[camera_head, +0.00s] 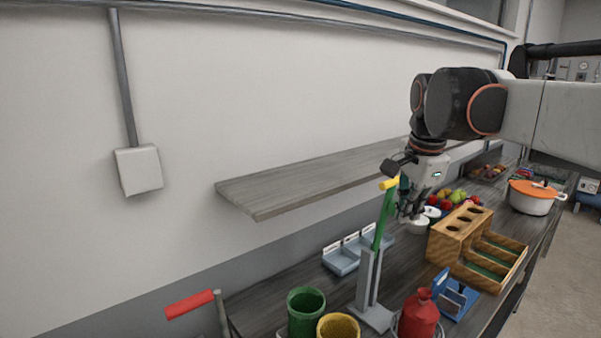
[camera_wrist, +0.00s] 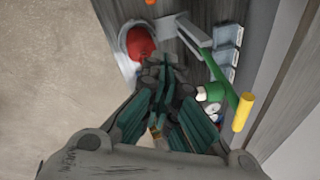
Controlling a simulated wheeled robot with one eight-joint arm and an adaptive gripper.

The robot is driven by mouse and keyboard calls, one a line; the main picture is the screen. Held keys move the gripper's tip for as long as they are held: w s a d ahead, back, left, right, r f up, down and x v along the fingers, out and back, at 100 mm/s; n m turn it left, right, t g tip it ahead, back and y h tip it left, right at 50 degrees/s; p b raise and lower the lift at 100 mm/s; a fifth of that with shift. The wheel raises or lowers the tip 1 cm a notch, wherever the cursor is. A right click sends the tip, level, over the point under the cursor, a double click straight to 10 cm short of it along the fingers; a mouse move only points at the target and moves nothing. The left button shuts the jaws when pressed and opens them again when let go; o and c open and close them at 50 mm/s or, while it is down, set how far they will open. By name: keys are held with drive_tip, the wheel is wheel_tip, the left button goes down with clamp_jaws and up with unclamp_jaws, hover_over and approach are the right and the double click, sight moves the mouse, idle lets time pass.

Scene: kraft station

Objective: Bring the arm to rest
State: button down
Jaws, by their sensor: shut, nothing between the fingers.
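My gripper (camera_head: 409,212) hangs downward from my raised arm in the head view, above the workbench (camera_head: 275,275) and to the right of a green tool with a yellow end (camera_head: 386,215). Its fingers are shut with nothing between them. In the wrist view the dark green fingers of my gripper (camera_wrist: 163,97) fill the lower middle. The yellow end (camera_wrist: 243,112) of the green tool is close to the right of them there. Whether the gripper touches anything cannot be told.
A wooden shelf (camera_head: 300,182) juts from the wall behind the gripper. On the bench are a wooden box with holes (camera_head: 460,225), a red bottle (camera_head: 418,316), a green cup (camera_head: 306,312), blue-grey bins (camera_head: 342,260) and a white pot with an orange lid (camera_head: 532,200).

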drive_tip(key=s+a+f+n+t+b, duration=0.1)
drive_tip(key=s+f+n+t+b, duration=0.1)
drive_tip(key=s+f+n+b, duration=0.4)
drive_tip(key=s+a+f+n+t+b, duration=0.1)
drive_tip(key=s+f+n+b, duration=0.5)
drive_tip(key=s+f, duration=1)
wheel_tip(320, 180, down, 8)
drive_tip(key=n+t, duration=0.1)
drive_tip(key=n, duration=0.2)
drive_tip(key=shift+a+r+b, duration=0.15)
drive_tip(key=shift+a+b, duration=0.05)
drive_tip(key=shift+b, duration=0.2)
